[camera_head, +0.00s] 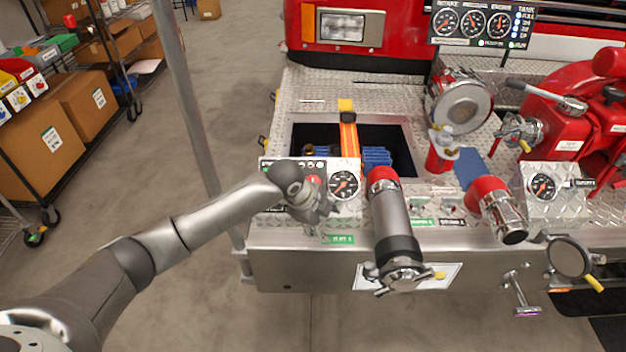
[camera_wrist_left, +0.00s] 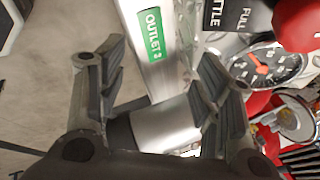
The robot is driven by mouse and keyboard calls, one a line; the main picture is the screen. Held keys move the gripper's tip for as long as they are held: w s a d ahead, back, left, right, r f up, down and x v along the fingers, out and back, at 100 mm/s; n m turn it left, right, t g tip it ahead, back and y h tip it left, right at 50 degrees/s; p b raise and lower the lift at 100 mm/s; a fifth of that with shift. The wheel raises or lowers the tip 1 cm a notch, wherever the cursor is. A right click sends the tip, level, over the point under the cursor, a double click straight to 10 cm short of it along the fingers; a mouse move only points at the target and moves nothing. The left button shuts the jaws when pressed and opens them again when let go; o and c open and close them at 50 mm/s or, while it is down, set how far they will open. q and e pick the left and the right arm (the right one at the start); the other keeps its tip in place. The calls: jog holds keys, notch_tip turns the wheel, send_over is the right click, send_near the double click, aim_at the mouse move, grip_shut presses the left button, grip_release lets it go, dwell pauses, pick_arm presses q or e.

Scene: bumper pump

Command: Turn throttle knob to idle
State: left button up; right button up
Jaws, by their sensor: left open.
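A red knob (camera_wrist_left: 300,24) shows at the upper right of the left wrist view, beside a dark label (camera_wrist_left: 232,15) reading "...TTLE" and "FULL". In the head view only a bit of red (camera_head: 314,181) shows behind my gripper, on the panel left of the gauge; the rest is hidden. My left gripper (camera_head: 312,208) is over the lower left of this panel. In the left wrist view its fingers (camera_wrist_left: 155,68) are apart. The knob lies outside them, beyond the right finger. My right gripper is not in view.
A gauge (camera_head: 344,185) sits right of my gripper. A grey pipe (camera_head: 394,222) with a red elbow stands close to its right. A green outlet label (camera_head: 338,239) is on the bumper below. A vertical pole (camera_head: 187,95) stands left, behind my arm. An open bin (camera_head: 400,135) lies behind the panel.

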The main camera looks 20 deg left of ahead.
pick_arm(q)
jog(key=w+a+r+m+y, duration=0.1)
jog(key=w+a+r+m, duration=0.1)
jog(key=w+a+r, duration=0.3)
jog(key=w+a+r+m, duration=0.1)
jog(key=a+r+m, duration=0.15)
jog(key=r, duration=0.45)
jog(key=shift+n, duration=0.45)
jog(key=x, duration=0.3)
jog(key=p+x, duration=0.1)
jog(key=x, duration=0.5)
jog(key=shift+w+a+f+p, duration=0.1)
jog(key=shift+a+p, duration=0.15)
jog(key=shift+p, duration=0.05)
jog(key=shift+w+d+f, duration=0.1)
jog(key=shift+w+f, duration=0.2)
jog(key=shift+f, duration=0.4)
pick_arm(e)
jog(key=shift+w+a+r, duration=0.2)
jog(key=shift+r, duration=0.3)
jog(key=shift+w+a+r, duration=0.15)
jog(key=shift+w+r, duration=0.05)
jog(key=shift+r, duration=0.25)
pick_arm(q)
jog(key=c, duration=1)
jog(key=shift+c, duration=0.2)
